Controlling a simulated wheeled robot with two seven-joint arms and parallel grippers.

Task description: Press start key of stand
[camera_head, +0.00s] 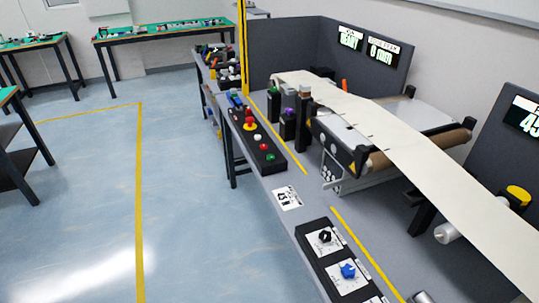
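The stand is a long dark table (268,189) with a mini conveyor (362,160) on it, and a pale belt runs diagonally across the right half. A black control box (281,166) lies along the stand's near edge, left of the conveyor. It carries a green button (270,157), a red button (264,146), a white button (257,137) and a red-on-yellow emergency stop (250,125). I cannot read any label that marks the start key. Neither of my grippers shows in this view.
A second panel with a black knob (325,236) and a blue knob (348,271) sits nearer, at the bottom. Dark partitions with lit displays (380,53) stand behind the belt. A yellow post (243,50) rises at the far end. The floor (185,190) left of the stand is clear.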

